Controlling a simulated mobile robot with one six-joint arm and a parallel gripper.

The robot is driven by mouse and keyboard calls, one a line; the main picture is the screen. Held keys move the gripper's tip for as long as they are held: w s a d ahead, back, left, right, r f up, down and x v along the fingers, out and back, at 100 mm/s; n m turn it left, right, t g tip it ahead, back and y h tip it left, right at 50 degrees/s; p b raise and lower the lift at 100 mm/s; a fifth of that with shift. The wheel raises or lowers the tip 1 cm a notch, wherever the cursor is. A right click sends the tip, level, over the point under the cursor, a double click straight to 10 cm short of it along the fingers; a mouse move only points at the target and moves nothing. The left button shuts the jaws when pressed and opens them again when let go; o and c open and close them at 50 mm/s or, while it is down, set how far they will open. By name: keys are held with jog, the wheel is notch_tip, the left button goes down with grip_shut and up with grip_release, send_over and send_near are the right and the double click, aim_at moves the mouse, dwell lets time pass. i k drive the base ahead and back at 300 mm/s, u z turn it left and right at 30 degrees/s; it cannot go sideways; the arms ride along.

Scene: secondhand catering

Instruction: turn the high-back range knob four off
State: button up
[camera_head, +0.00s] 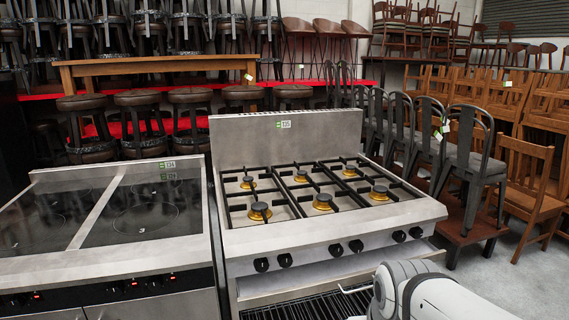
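The high-back range (240,145) stands in the middle of the camera_head view, a steel gas range with a tall back panel and several burners. Which way each knob is turned is too small to tell. No flames show on the burners. My white arm is at the bottom right, in front of the range's lower right. My gripper is not in view.
A glass-topped electric range (100,262) with lit red displays stands close on the left. Dark metal chairs (468,160) stand on a low wooden platform at right. Stools and a wooden table (160,66) are behind. Grey floor (500,285) is free at lower right.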

aim_at(357, 247)
jog(key=u, duration=0.9)
jog(key=k, duration=0.85)
jog(key=z, duration=0.85)
jog(key=i, duration=0.5)
